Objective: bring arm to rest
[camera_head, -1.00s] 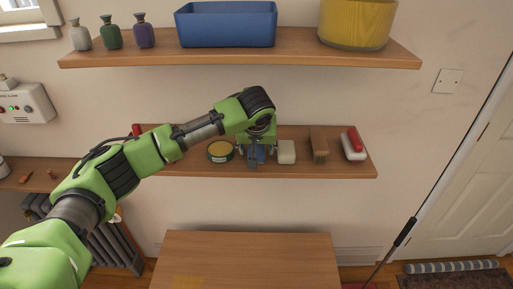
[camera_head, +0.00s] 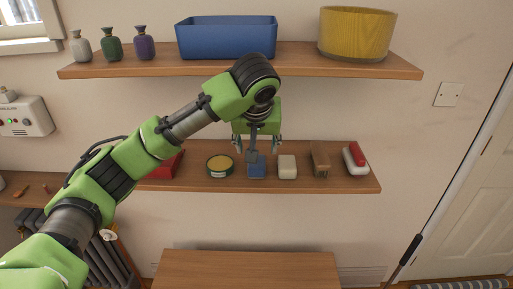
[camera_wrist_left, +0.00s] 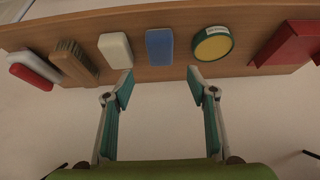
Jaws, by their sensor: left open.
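My left gripper (camera_head: 258,142) is in front of the lower wall shelf (camera_head: 330,183), pointing down toward the row of things on it. In the left wrist view its two fingers (camera_wrist_left: 158,88) are spread wide with nothing between them. A blue block (camera_head: 256,170) lies on the shelf just below and behind the gripper; it also shows in the left wrist view (camera_wrist_left: 159,46), beyond the fingertips and apart from them. My right gripper is not in view.
The shelf also holds a round yellow-topped tin (camera_head: 220,166), a white block (camera_head: 287,167), a brown brush (camera_head: 320,160), a red-and-white item (camera_head: 355,159) and a red object (camera_head: 166,167). The upper shelf (camera_head: 300,62) carries a blue bin (camera_head: 226,38) and a yellow pot (camera_head: 357,34). A wooden surface (camera_head: 247,270) stands below.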

